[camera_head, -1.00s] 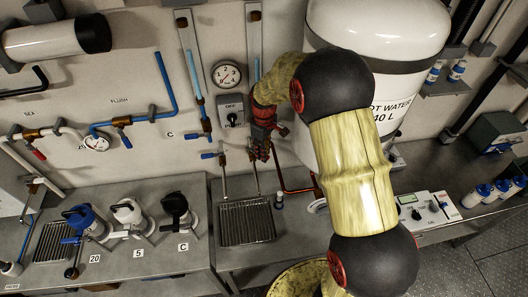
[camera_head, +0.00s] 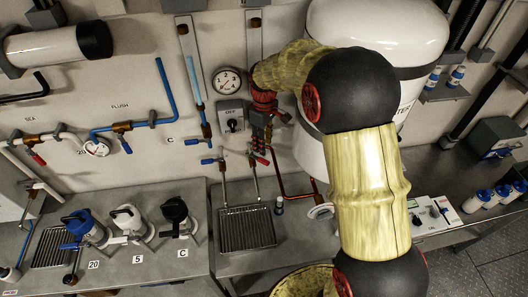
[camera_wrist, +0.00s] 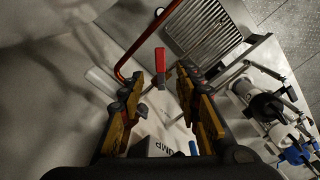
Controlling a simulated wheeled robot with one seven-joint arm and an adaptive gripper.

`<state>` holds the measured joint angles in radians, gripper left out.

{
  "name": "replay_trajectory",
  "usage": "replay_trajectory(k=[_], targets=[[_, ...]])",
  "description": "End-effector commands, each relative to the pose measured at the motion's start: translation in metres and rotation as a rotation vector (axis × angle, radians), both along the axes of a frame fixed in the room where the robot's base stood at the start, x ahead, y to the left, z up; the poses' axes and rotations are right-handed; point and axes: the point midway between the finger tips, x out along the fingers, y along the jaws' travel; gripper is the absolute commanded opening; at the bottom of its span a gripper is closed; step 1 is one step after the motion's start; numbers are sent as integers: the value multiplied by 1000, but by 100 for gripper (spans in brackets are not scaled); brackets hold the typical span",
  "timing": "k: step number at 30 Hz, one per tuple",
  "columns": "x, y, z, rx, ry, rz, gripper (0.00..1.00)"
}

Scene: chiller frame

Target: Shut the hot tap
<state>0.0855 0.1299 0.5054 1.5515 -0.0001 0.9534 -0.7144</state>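The hot tap has a red lever (camera_head: 262,160), on a thin spout above the right-hand drain grate in the head view. The lever slants down to the right from the pipe. In the wrist view the red lever (camera_wrist: 160,66) shows just beyond and between the fingertips, with no visible contact. My gripper (camera_head: 262,132) is against the wall side, just above the tap in the head view. In the wrist view my gripper (camera_wrist: 160,88) is open, its fingers apart and empty. My arm hides part of the hot water tank (camera_head: 325,155).
A copper pipe (camera_head: 285,190) runs beside the tap towards the tank. A blue-levered tap (camera_head: 208,161) stands to the left. The OFF switch box (camera_head: 230,117) and gauge (camera_head: 227,82) are close to my gripper. The drain grate (camera_head: 247,230) is below.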

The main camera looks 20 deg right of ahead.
Motion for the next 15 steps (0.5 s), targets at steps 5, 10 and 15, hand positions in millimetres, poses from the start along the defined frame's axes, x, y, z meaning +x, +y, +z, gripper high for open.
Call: replay_trajectory(k=[5, 10, 15], targets=[[1, 0, 25, 0, -1, 0, 33], [0, 0, 34, 0, 1, 0, 33], [0, 0, 35, 0, 1, 0, 33]])
